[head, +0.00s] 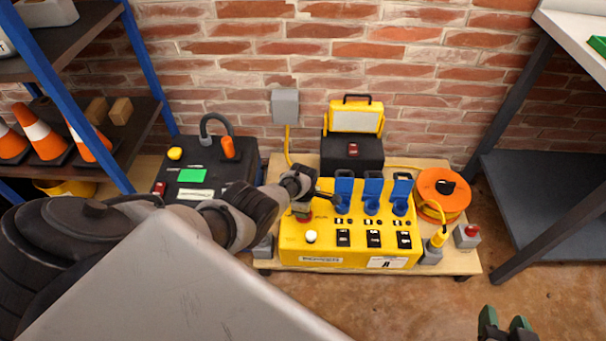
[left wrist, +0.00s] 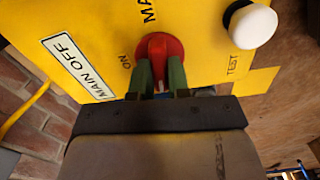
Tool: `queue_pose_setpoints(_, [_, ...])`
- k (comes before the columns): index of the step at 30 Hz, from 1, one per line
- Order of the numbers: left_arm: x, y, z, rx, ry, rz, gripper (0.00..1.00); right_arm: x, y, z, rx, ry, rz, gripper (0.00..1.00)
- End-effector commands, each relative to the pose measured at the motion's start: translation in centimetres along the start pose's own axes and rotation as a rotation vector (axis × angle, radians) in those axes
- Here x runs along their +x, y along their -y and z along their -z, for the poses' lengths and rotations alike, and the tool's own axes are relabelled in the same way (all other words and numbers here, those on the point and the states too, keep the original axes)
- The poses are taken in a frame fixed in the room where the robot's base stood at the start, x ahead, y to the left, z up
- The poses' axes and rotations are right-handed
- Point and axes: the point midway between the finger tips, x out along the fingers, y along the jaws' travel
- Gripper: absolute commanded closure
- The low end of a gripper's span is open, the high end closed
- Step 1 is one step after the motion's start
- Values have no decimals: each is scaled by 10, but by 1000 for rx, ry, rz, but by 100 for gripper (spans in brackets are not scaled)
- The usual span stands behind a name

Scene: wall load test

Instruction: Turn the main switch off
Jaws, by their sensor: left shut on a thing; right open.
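The main switch is a red rotary knob (left wrist: 160,46) on a yellow panel (left wrist: 110,40), seen in the left wrist view. My left gripper (left wrist: 161,76) is shut on the knob, with one green finger on each side. "ON" is printed beside the knob and a "MAIN OFF" label lies further left. The fingers hide part of the knob. In the head view the yellow box (head: 320,247) stands on a low wooden board, and my left gripper (head: 306,200) reaches its upper left corner. My right gripper (head: 504,326) is open and empty at the lower right.
A white test button (head: 311,236) sits close to the knob. Blue-lidded sockets (head: 372,196) line the box's back. A black unit (head: 216,180), work lamp (head: 356,118) and orange cable reel (head: 440,192) surround it.

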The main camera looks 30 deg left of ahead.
Motion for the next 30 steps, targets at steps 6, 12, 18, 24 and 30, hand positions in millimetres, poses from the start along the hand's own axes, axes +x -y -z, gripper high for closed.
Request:
queue_pose_setpoints(6, [1, 2, 1, -100, -2, 4, 100, -2, -1, -4, 0, 34, -2, 57])
queue_pose_setpoints(12, [1, 2, 2, -143, -4, 3, 100, -2, -1, -6, 0, 47, -3, 57])
queue_pose_setpoints(18, [1, 1, 2, -156, -4, 3, 100, -2, -1, -7, 0, 50, -3, 57])
queue_pose_setpoints(24, [1, 1, 2, -157, -4, 3, 100, -2, -1, -7, 0, 51, -3, 57])
queue_pose_setpoints(30, [1, 1, 2, -156, -3, 2, 63, -2, -1, -7, 1, 51, -3, 57])
